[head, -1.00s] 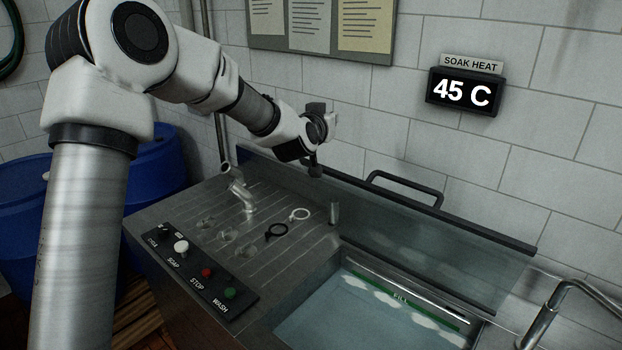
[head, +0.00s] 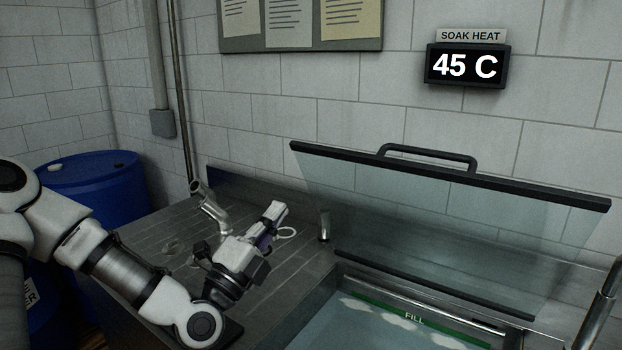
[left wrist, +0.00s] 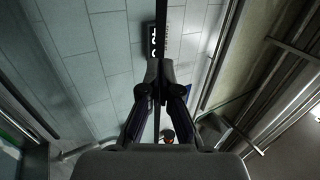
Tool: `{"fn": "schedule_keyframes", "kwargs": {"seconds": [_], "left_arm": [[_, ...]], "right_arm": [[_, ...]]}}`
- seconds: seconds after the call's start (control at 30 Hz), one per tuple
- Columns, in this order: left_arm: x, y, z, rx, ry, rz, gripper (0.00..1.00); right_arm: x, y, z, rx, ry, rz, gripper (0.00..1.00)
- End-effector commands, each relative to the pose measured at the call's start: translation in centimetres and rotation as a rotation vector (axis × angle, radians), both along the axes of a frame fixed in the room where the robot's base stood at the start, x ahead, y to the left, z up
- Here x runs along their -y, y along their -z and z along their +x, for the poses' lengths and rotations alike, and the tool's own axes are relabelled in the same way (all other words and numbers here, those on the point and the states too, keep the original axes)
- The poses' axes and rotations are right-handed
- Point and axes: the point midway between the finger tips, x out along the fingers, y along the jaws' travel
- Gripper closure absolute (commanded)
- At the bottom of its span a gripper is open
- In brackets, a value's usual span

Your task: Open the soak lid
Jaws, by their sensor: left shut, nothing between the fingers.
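The soak lid, a clear pane with dark edge bars (head: 520,187), stands raised and tilted back along the wall side of the soak basin. Its dark handle (head: 428,152) is on the upper edge. The basin (head: 380,335) below is uncovered and holds water with white foam; a green FILL strip (head: 414,318) shows inside. My left gripper (head: 279,211) is shut and empty over the drainboard, left of the lid and apart from it. Its closed fingers also show in the left wrist view (left wrist: 158,72). My right gripper is not in view.
A metal tap (head: 210,208) and a short metal post (head: 324,226) stand on the drainboard (head: 165,228). A white ring (head: 287,232) lies near my left gripper. A heat display (head: 465,67) reads 45 C. A metal pipe (head: 600,305) rises at the right.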

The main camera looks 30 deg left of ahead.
Motion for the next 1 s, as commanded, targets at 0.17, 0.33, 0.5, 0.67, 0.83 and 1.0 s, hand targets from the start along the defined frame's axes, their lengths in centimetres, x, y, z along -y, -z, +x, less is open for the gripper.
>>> {"fn": "schedule_keyframes", "kwargs": {"seconds": [0.17, 0.33, 0.5, 0.67, 0.83, 1.0], "left_arm": [[0.2, -1.7, 2.3, -0.002, 0.0, 0.009, 1.0], [0.3, -3.6, 5.7, -0.002, 0.001, 0.009, 1.0], [0.5, -5.4, 8.9, -0.001, 0.001, 0.006, 1.0], [0.5, -6.4, 11.1, -0.001, -0.001, 0.003, 1.0], [0.5, -6.5, 11.9, -0.002, 0.0, 0.0, 1.0], [0.4, -6.5, 12.0, -0.002, 0.0, 0.0, 1.0]], "right_arm": [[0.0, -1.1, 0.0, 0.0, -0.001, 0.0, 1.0], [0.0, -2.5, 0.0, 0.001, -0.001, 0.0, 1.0], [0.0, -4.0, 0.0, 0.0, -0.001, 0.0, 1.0], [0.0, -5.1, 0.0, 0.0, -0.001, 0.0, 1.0], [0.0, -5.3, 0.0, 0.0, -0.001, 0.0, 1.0], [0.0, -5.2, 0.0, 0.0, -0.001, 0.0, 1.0]]}}
